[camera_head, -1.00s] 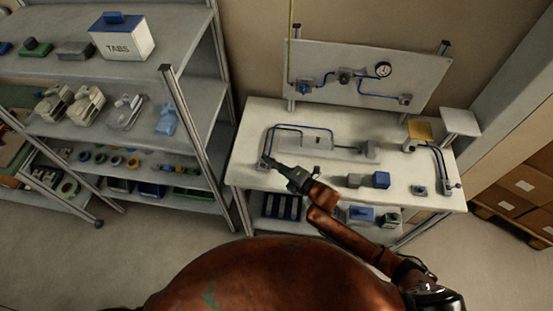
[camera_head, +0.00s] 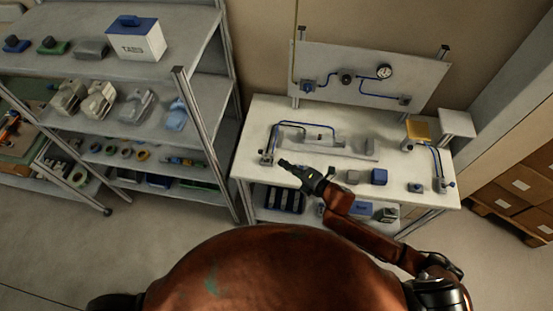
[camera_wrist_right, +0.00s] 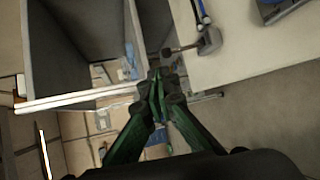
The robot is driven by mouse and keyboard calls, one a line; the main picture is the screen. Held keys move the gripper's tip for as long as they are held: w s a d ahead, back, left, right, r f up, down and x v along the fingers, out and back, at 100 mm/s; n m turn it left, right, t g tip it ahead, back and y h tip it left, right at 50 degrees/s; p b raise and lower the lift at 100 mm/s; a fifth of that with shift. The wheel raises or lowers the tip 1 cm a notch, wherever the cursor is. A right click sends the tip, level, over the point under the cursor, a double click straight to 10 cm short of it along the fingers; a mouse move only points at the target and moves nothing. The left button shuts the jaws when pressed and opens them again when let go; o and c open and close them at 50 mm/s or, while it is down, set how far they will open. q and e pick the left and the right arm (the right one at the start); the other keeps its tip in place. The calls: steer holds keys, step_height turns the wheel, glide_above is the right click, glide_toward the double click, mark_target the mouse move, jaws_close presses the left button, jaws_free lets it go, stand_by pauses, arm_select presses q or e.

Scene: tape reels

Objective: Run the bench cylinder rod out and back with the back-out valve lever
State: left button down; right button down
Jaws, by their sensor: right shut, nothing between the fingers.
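The bench cylinder (camera_head: 335,142) lies on its long grey base on the white bench; no long stretch of rod shows. At its left end a grey valve (camera_head: 267,159) with blue hoses stands near the bench edge. In the right wrist view this valve (camera_wrist_right: 208,41) shows with a dark-knobbed lever (camera_wrist_right: 172,51) pointing left. I cannot read which valve is the back-out one. My right gripper (camera_head: 283,162) is shut and empty, just right of the valve and apart from it. In the wrist view its fingertips (camera_wrist_right: 157,76) are below the lever knob. My left gripper is out of view.
A second valve (camera_head: 440,184) with blue hoses stands at the bench's right end. Small blocks (camera_head: 379,176) sit near the front edge. A gauge panel (camera_head: 368,78) rises behind. A loaded shelf rack (camera_head: 183,120) stands left, with a narrow gap to the bench.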

steer(key=v, duration=0.2)
steer(key=r+v, duration=0.1)
steer(key=v, duration=0.2)
steer(key=shift+w, duration=0.1)
steer(key=shift+a, duration=0.1)
stand_by(0.3)
